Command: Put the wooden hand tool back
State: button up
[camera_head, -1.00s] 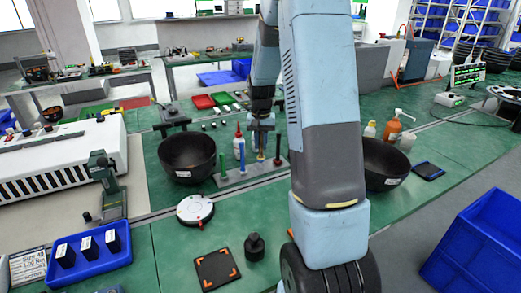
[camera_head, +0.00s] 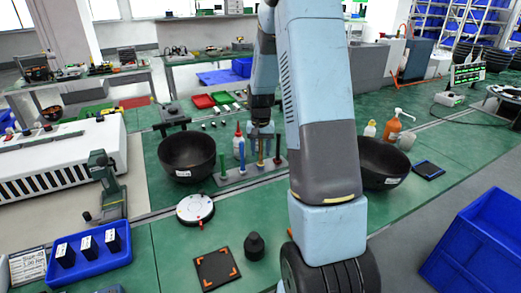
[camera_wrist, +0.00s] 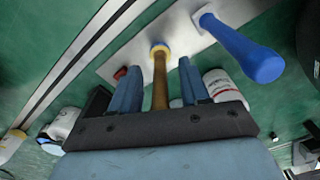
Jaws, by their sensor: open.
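The wooden hand tool (camera_wrist: 160,88) has a brown handle and a yellow collar. In the wrist view it stands between my gripper's two blue fingers (camera_wrist: 158,82), with its collar at the pale rack plate (camera_wrist: 188,38). In the head view the tool (camera_head: 260,153) stands upright in the rack (camera_head: 240,178), below my gripper (camera_head: 261,133). My gripper is open, with a finger on each side of the handle; contact cannot be told. The handle's near end is hidden by the gripper body.
A blue-handled tool (camera_wrist: 245,52) stands close to the right finger in the wrist view. A green-handled tool (camera_head: 222,165) stands at the rack's left. Dark bowls (camera_head: 187,156) (camera_head: 382,163) flank the rack.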

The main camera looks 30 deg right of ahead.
jog(key=shift+r, duration=0.1)
notch_tip(320, 180, up, 11)
jog(key=shift+r, duration=0.1)
jog(key=shift+s+r, duration=0.1)
jog(key=shift+r, duration=0.4)
jog(key=s+a+r+n+t, duration=0.2)
jog(key=s+a+r, duration=0.45)
jog(key=s, duration=0.35)
jog(key=s+a+r+n+t, duration=0.2)
jog(key=s+a+r, duration=0.4)
jog(key=s, duration=0.4)
jog(key=s+a+r+n+t, duration=0.1)
jog(key=s, duration=0.8)
jog(key=shift+a+r+t, duration=0.15)
jog(key=shift+t, duration=0.15)
